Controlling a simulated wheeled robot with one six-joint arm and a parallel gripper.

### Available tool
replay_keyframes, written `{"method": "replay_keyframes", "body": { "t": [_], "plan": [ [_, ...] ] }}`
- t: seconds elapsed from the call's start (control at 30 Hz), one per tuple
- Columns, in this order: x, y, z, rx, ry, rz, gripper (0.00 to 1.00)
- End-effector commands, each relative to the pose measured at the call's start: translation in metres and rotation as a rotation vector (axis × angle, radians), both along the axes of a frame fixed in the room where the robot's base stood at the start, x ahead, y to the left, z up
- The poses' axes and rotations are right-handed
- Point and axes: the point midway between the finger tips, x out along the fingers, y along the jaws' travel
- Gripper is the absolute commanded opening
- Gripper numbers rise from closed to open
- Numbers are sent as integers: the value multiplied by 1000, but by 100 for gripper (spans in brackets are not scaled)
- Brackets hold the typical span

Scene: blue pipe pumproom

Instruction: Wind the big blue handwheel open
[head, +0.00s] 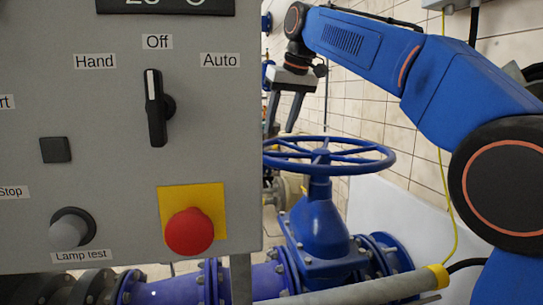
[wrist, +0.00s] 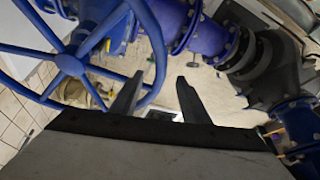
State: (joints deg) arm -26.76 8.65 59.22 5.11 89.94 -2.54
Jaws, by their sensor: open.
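The big blue handwheel (head: 320,156) sits on top of a blue valve (head: 318,230) in the head view, right of the grey control panel, which hides part of its left edge. In the wrist view the spoked handwheel (wrist: 69,65) fills the left side. My gripper (head: 281,126) is open and empty, fingers pointing down above the wheel's left part in the head view. In the wrist view my gripper (wrist: 159,82) has its left finger overlapping the rim, and the rim curves past between the fingertips. I cannot tell whether a finger touches it.
The grey control panel (head: 110,130) with a selector switch (head: 155,107) and red button (head: 188,232) fills the near left. Blue pipes (head: 190,287) run below the wheel. A grey bar with a yellow end (head: 437,276) crosses in front. A tiled wall (head: 365,115) stands behind.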

Motion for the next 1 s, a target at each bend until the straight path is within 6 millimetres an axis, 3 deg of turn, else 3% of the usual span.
{"method": "replay_keyframes", "body": {
  "t": [0.5, 0.7, 1.0],
  "plan": [
    [25, 22, -81, -1, 2, 0, 42],
    [31, 26, -97, -1, 1, 0, 42],
    [32, 27, -100, 1, -1, 0, 42]
  ]
}}
